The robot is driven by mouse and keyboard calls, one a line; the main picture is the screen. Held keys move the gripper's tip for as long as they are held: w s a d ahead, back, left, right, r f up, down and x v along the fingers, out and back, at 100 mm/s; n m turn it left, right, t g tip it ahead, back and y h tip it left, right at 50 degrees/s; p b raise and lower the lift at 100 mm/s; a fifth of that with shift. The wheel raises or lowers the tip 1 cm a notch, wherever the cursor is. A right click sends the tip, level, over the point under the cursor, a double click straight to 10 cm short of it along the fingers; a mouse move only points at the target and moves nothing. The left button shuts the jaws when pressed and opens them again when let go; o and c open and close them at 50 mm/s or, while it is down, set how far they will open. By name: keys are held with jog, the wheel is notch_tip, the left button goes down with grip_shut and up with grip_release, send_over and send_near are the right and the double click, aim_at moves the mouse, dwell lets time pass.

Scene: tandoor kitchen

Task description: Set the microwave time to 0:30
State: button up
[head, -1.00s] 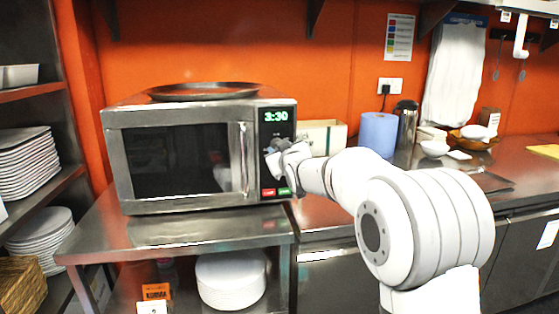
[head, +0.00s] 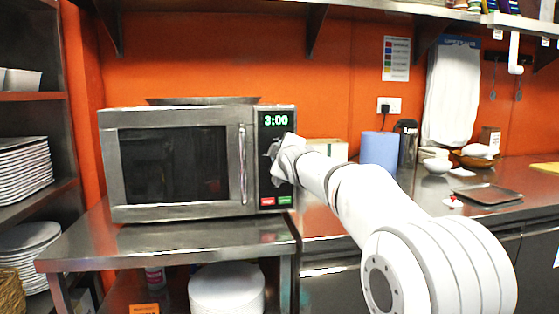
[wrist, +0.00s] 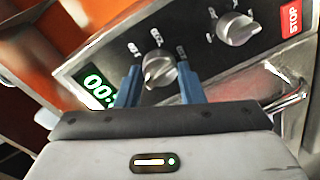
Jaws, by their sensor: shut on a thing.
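The steel microwave (head: 175,165) stands on a steel table, its door closed. Its green display (head: 276,119) reads 3:00 in the head view; in the wrist view the display (wrist: 98,88) is partly hidden by a finger. My gripper (wrist: 158,76) has its two blue fingers either side of the upper knob (wrist: 158,66), the one nearer the display, and is shut on it. The lower knob (wrist: 237,27) is free, near the red STOP button (wrist: 291,17). In the head view my gripper (head: 274,156) hides most of the knob area.
A flat dark pan (head: 200,101) lies on top of the microwave. A blue paper roll (head: 379,150) and a dark tray (head: 487,195) are on the counter to the right. Plates fill the shelves at left, and more plates (head: 227,290) are under the table.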

jog(key=shift+n+b, duration=0.7)
jog(key=shift+n, duration=0.4)
jog(key=n+b, duration=0.1)
jog(key=n, duration=0.7)
jog(key=n+t+b, duration=0.1)
jog(key=n, duration=0.7)
jog(key=n+b, duration=0.1)
jog(key=n, duration=0.7)
jog(key=shift+a+f+t+h+b, duration=0.1)
jog(key=shift+a+t+h+b, duration=0.2)
jog(key=shift+h+b, duration=0.1)
jog(key=shift+n, duration=0.5)
jog(key=o, duration=1)
jog(key=shift+s+d, duration=0.1)
jog(key=shift+s, duration=0.05)
